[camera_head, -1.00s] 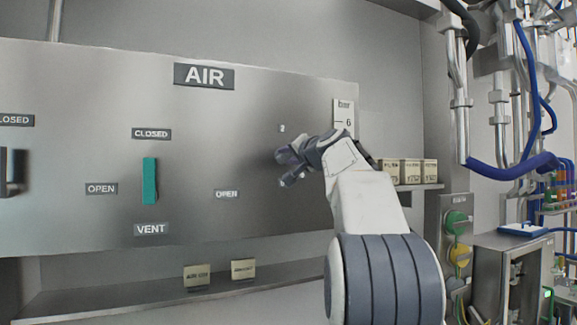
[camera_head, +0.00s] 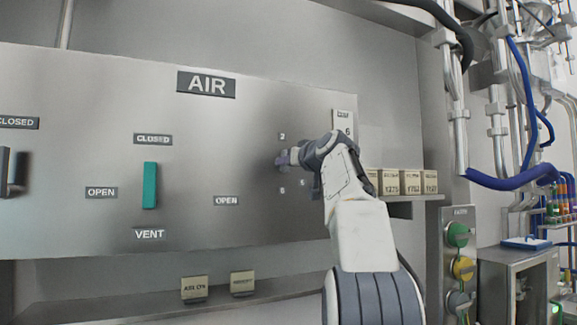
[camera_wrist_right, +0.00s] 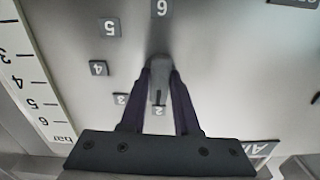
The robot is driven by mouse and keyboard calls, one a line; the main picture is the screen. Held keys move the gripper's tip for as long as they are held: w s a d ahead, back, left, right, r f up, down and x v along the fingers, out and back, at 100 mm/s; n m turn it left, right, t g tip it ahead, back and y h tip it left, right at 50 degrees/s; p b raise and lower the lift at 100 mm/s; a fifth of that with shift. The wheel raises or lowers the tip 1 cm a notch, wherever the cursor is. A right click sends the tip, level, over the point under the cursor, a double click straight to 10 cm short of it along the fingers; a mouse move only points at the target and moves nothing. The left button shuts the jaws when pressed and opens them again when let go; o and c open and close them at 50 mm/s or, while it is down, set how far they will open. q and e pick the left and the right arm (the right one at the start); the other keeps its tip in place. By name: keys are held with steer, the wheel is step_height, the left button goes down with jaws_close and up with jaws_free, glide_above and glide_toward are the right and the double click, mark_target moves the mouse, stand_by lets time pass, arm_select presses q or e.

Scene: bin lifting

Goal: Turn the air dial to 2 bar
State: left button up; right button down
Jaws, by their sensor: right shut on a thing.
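The air dial is a small grey knob (camera_wrist_right: 158,92) on the steel panel under the AIR sign (camera_head: 206,84). My right gripper (camera_head: 287,157) is at the panel, shut on the knob, with one dark finger on each side in the right wrist view (camera_wrist_right: 159,78). That view is upside down. A dark mark on the knob lies towards the 2 label (camera_wrist_right: 159,111). The 3, 4, 5 and 6 labels sit around it. In the head view the fingers and wrist hide most of the knob. My left gripper is out of view.
A green vent handle (camera_head: 150,185) stands upright left of the dial. A bar scale (camera_head: 344,122) is just beyond my right wrist. Small labelled boxes (camera_head: 411,182) stand on a shelf to the right, with blue hoses and pipes beyond.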

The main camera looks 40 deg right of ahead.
steer(key=shift+f+n, duration=0.15)
steer(key=shift+n, duration=0.25)
steer(key=c, duration=0.6)
jaws_free()
steer(key=shift+c, duration=0.2)
steer(key=shift+s, duration=0.1)
steer(key=b+v, duration=0.5)
steer(key=v, duration=0.5)
steer(key=shift+s, duration=0.15)
steer(key=shift+d, duration=0.1)
